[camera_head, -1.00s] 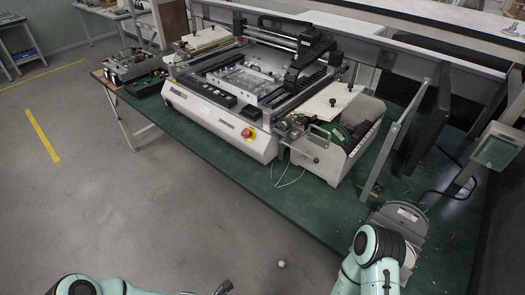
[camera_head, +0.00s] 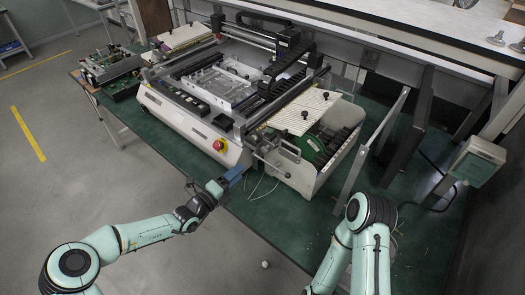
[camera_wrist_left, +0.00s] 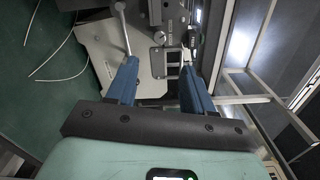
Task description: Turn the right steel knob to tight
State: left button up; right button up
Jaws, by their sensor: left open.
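The white printing machine (camera_head: 190,118) stands on the green table. Small metal fittings (camera_head: 268,141) and a lever sit on its front right corner; I cannot tell for sure which is the right steel knob. My left gripper (camera_head: 236,174) has blue fingers and is open and empty, just in front of that corner, apart from it. In the left wrist view, the open fingers (camera_wrist_left: 159,70) point toward a lever with a rounded end (camera_wrist_left: 119,7) at the left and a small metal bracket (camera_wrist_left: 158,62) between them. My right gripper is not in view.
A red stop button (camera_head: 219,145) is on the machine's front. A white housing with green boards (camera_head: 305,181) adjoins it at right. Thin white cables (camera_head: 262,190) lie on the green table (camera_head: 290,225). Metal frame posts (camera_head: 372,150) stand further right. Floor at front left is clear.

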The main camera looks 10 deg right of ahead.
aim_at(263, 151)
pick_arm(q)
jog(key=p+x, duration=0.1)
jog(key=x, duration=0.2)
jog(key=p+x, duration=0.1)
jog(key=x, duration=0.3)
jog(key=p+x, duration=0.1)
jog(key=x, duration=0.3)
jog(key=shift+w+r, duration=0.15)
jog(key=shift+r, duration=0.1)
jog(key=shift+w+d+f+p, duration=0.25)
jog(key=shift+w+d+p, duration=0.1)
jog(key=shift+d, duration=0.15)
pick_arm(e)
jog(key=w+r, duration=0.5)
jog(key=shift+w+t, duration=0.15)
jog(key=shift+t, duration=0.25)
pick_arm(q)
jog(key=shift+s, duration=0.1)
grip_shut()
jog(key=shift+f+m+b, duration=0.1)
jog(key=shift+m+b, duration=0.55)
jog(key=shift+m, duration=0.05)
grip_release()
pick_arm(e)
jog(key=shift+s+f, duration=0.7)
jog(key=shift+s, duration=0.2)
